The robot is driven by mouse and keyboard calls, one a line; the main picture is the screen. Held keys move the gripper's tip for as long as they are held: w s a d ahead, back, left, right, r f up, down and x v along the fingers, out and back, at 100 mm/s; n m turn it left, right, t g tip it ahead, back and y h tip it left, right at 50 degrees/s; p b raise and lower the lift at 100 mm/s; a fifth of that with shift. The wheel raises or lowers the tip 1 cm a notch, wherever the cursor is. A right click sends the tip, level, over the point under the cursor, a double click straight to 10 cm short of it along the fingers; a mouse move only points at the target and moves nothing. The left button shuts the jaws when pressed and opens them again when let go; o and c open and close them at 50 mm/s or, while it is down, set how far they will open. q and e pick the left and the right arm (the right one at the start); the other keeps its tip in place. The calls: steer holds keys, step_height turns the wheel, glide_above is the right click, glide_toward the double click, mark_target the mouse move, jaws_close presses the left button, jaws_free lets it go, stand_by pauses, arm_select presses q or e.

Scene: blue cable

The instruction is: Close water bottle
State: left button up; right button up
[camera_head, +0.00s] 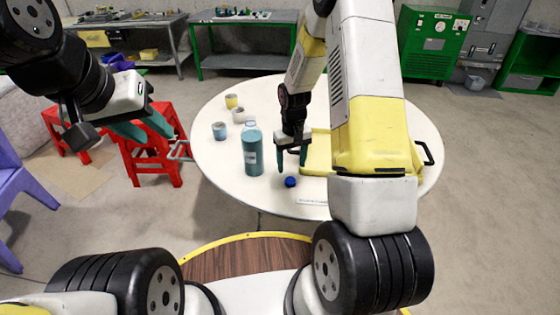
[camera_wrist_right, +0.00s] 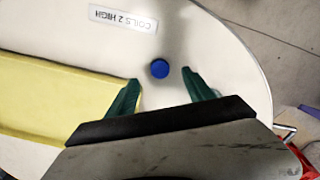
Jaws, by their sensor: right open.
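A teal water bottle (camera_head: 253,155) with a pale label stands upright on the round white table (camera_head: 215,165). A small round blue cap (camera_head: 290,182) lies on the table to the right of the bottle, apart from it. My right gripper (camera_head: 291,167) points down just behind the cap, open and empty. In the right wrist view the cap (camera_wrist_right: 160,69) shows between and just beyond the open green fingertips (camera_wrist_right: 161,80). The bottle is out of that view. My left gripper (camera_head: 145,130) hangs open and empty to the left of the table.
A yellow tray (camera_head: 318,155) lies beside my right gripper, partly hidden by my right arm. A label plate (camera_wrist_right: 123,19) reads "COILS 2 HIGH". A blue cup (camera_head: 219,131), a white cup (camera_head: 238,115) and a yellow cup (camera_head: 231,101) stand behind the bottle. Red stools (camera_head: 150,150) stand left.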

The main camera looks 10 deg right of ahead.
mark_target(290, 180)
steer(key=shift+f, duration=1.3)
steer(key=f, duration=0.2)
steer(key=w+f, duration=0.1)
steer(key=f, duration=0.1)
steer(key=shift+f, duration=0.6)
jaws_close()
